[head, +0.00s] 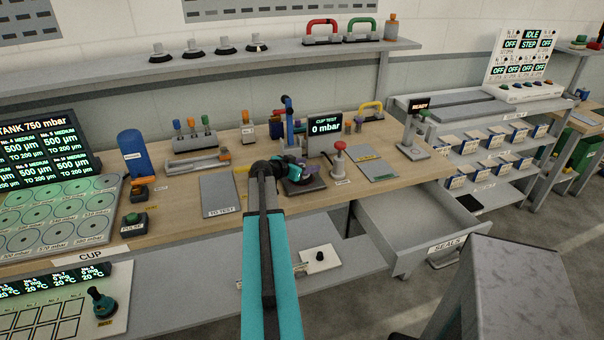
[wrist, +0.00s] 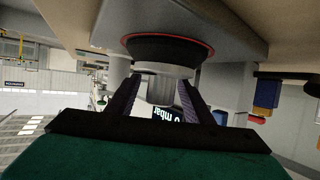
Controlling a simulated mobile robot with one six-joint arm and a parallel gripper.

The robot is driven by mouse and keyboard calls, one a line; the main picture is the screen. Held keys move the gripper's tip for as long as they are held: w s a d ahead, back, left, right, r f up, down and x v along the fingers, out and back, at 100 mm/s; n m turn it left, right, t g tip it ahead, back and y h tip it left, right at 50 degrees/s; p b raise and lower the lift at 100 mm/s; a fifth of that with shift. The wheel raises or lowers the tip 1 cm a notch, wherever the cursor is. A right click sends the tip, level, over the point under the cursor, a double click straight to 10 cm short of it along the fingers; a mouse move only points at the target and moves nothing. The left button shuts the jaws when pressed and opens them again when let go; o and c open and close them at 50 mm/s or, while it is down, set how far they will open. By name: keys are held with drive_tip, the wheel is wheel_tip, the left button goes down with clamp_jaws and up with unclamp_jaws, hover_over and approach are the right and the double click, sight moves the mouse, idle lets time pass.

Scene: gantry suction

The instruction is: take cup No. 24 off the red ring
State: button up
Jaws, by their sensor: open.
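In the wrist view a black cup (wrist: 165,47) with a thin red ring (wrist: 208,47) around its wide rim sits against a grey slab (wrist: 235,22). The picture is upside down, so the rim faces down onto the slab. The cup's pale grey neck (wrist: 163,70) lies between the two dark fingers of my gripper (wrist: 161,80). The fingers are open, one on each side; I cannot tell whether either touches it. No number is readable on the cup. In the head view my gripper (head: 303,168) is over a small dark stand (head: 303,187), and the arm hides part of it.
The CUP TEST display (head: 324,126) reads 0 mbar behind my gripper. A red-knobbed post (head: 339,160) stands close on the right, a blue upright (head: 289,118) behind. A grey TO TEST plate (head: 220,194) lies left. The SEALS drawer (head: 420,225) is open at the front right.

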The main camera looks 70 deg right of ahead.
clamp_jaws()
drive_tip(key=shift+r, duration=0.25)
drive_tip(key=shift+r+b, duration=1)
drive_tip(key=shift+r, duration=0.5)
drive_tip(key=s+a+b, duration=0.1)
drive_tip(key=a+b, duration=0.1)
drive_tip(key=a, duration=0.6)
drive_tip(key=s+a+r+b, duration=0.1)
drive_tip(key=a+b, duration=0.1)
drive_tip(key=a, duration=0.5)
drive_tip(key=shift+s+a+r+b, duration=0.25)
drive_tip(key=shift+s+a+b, duration=0.05)
drive_tip(key=shift+s+a, duration=0.1)
